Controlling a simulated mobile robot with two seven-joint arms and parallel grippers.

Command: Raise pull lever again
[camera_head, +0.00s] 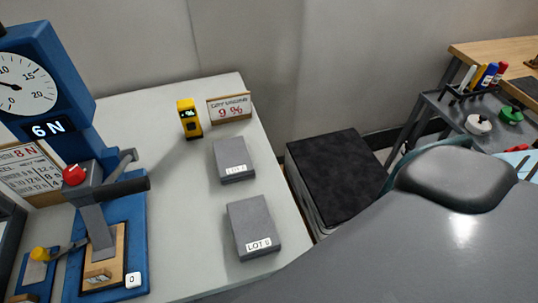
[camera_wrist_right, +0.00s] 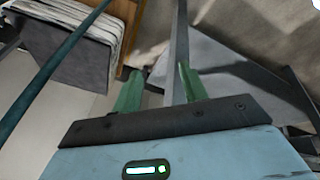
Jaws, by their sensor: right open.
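A blue test stand (camera_head: 118,225) stands on the left of the pale table in the head view. It carries a round dial gauge (camera_head: 28,85) and a display (camera_head: 48,129) reading 6 N. A lever with a black handle (camera_head: 124,187) sticks out to the right beside a red knob (camera_head: 75,174); I take it as the pull lever. Its handle looks roughly level. No gripper touches it. My right gripper (camera_wrist_right: 160,88) shows in the right wrist view with its green fingers apart, and I see nothing held. My left gripper is not in view.
Two grey blocks with LOT labels, one farther (camera_head: 233,160) and one nearer (camera_head: 253,227), lie on the table. A yellow meter (camera_head: 189,119) stands by a 9 % sign (camera_head: 230,108). A black-topped cabinet (camera_head: 337,172) and a tool cart (camera_head: 480,112) are to the right.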

